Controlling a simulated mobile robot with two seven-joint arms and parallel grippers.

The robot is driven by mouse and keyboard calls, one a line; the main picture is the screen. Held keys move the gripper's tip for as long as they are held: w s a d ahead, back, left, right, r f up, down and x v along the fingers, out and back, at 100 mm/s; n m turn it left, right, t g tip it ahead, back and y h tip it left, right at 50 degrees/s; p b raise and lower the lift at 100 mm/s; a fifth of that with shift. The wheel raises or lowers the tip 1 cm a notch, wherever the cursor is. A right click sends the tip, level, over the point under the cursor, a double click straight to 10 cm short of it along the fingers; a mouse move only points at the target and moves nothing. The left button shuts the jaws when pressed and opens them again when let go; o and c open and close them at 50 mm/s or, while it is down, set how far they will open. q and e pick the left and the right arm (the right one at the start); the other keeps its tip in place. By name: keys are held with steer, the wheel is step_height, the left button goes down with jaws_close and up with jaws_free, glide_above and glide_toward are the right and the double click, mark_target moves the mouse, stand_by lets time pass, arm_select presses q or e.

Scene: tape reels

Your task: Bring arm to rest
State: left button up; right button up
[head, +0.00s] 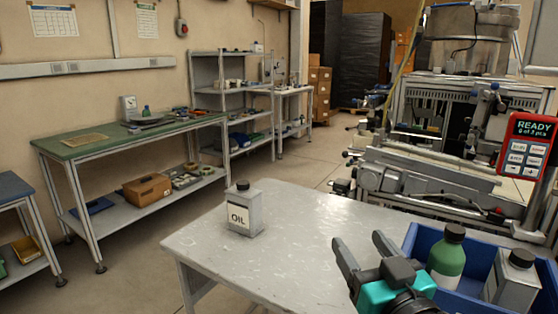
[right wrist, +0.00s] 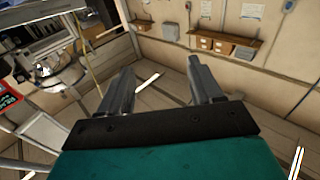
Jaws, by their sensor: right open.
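My right gripper (head: 362,258) is in the lower right of the head view, above the grey table (head: 290,235), beside the left wall of a blue crate (head: 412,240). Its two fingers are apart with nothing between them. In the right wrist view the open fingers of the right gripper (right wrist: 157,88) point out toward the room, and the space between them is empty. My left gripper does not show in either view.
A grey can labelled OIL (head: 243,212) stands upright on the table, left of my right gripper. The crate holds a green bottle (head: 447,258) and a grey can (head: 514,280). A machine with a red READY panel (head: 527,145) stands behind. The table's middle is clear.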

steer(key=s+d+f+m+g+h, duration=0.1)
steer(key=s+d+f+g+h, duration=0.2)
steer(key=f, duration=0.5)
steer(key=s+d+f+m+g+h, duration=0.1)
steer(key=s+d+f+g, duration=0.2)
steer(key=s+f+g, duration=0.35)
steer(key=s+d+f+n+g, duration=0.15)
steer(key=s+f+g, duration=0.45)
steer(key=s+f, duration=0.6)
steer(key=w+a+f+t+y+p, duration=0.1)
steer(key=w+a+f+t+p, duration=0.1)
steer(key=w+f+t, duration=0.2)
steer(key=w+t, duration=0.1)
steer(key=t, duration=0.2)
steer(key=shift+w+a+f+t+y, duration=0.3)
steer(key=shift+f+t+y, duration=0.05)
steer(key=shift+y, duration=0.05)
